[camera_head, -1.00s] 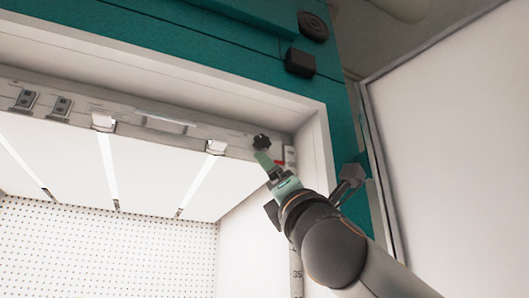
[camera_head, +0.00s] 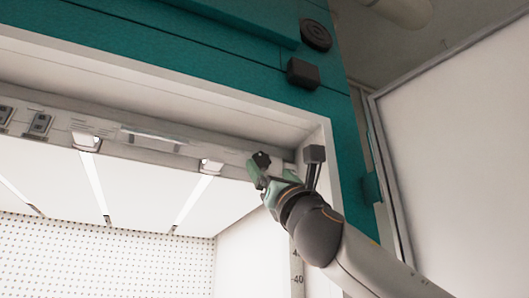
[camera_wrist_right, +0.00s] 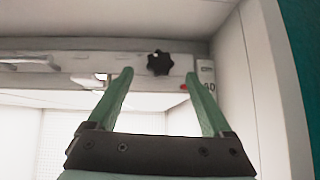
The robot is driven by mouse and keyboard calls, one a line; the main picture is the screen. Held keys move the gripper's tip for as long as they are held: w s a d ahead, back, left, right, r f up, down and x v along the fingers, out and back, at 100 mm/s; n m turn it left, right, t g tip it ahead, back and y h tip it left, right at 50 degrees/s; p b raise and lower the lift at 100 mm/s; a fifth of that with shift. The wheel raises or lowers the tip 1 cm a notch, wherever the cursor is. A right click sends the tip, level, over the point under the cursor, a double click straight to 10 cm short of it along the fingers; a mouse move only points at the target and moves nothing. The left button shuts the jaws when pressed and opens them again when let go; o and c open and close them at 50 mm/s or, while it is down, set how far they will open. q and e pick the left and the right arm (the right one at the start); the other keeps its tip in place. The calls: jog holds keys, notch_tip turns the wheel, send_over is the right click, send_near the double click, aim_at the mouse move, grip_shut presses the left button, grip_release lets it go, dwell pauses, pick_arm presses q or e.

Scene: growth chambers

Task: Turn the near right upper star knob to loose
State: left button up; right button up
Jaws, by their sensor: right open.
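The near right upper star knob (camera_head: 261,159) is black with lobes and sits at the right end of the light rail under the chamber's top frame. It also shows in the right wrist view (camera_wrist_right: 160,63), ahead of and between the two green fingertips, closer to the right one. My right gripper (camera_head: 268,176) is open and empty, just below the knob. In the right wrist view its fingers (camera_wrist_right: 158,76) are spread wide, and I see no contact with the knob. The knob's pointer or marking cannot be read. My left gripper is not in view.
The rail (camera_head: 180,150) runs left from the knob, with light fittings below. The white chamber side wall (camera_wrist_right: 262,75) stands close on the right. The teal outer frame (camera_head: 200,50) and an open white door (camera_head: 450,140) lie beyond it.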

aim_at(263, 162)
jog(key=shift+p+x, duration=1.8)
jog(key=shift+x, duration=0.7)
